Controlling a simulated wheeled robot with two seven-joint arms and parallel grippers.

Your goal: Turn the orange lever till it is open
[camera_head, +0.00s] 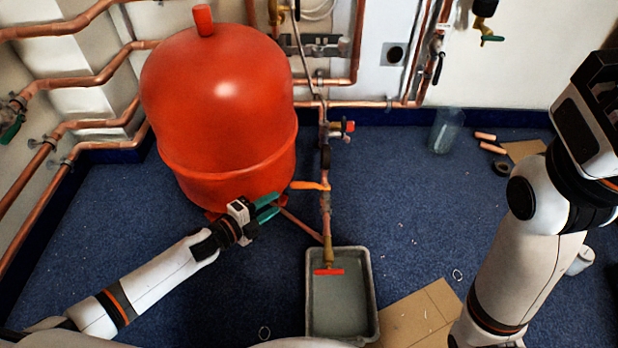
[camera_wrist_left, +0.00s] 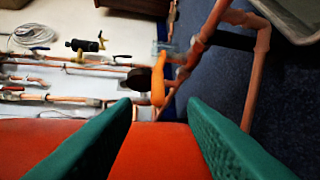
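The orange lever (camera_head: 309,185) sits on the upright copper pipe (camera_head: 326,205) right of the red tank. In the head view it points left, across the pipe's line. In the left wrist view the lever (camera_wrist_left: 158,80) lies just beyond the gap between my fingertips. My left gripper (camera_head: 273,206), with green fingers, is open and empty, below and left of the lever and apart from it. The fingers also show in the left wrist view (camera_wrist_left: 160,112). My right arm stands at the right edge of the head view; its fingers are not visible.
The large red tank (camera_head: 220,110) stands close behind my left gripper. A grey tub (camera_head: 372,300) sits under the pipe's brass outlet with a red handle (camera_head: 329,271). A clear container (camera_head: 446,130) and copper offcuts lie at the back. Blue floor right of the pipe is mostly free.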

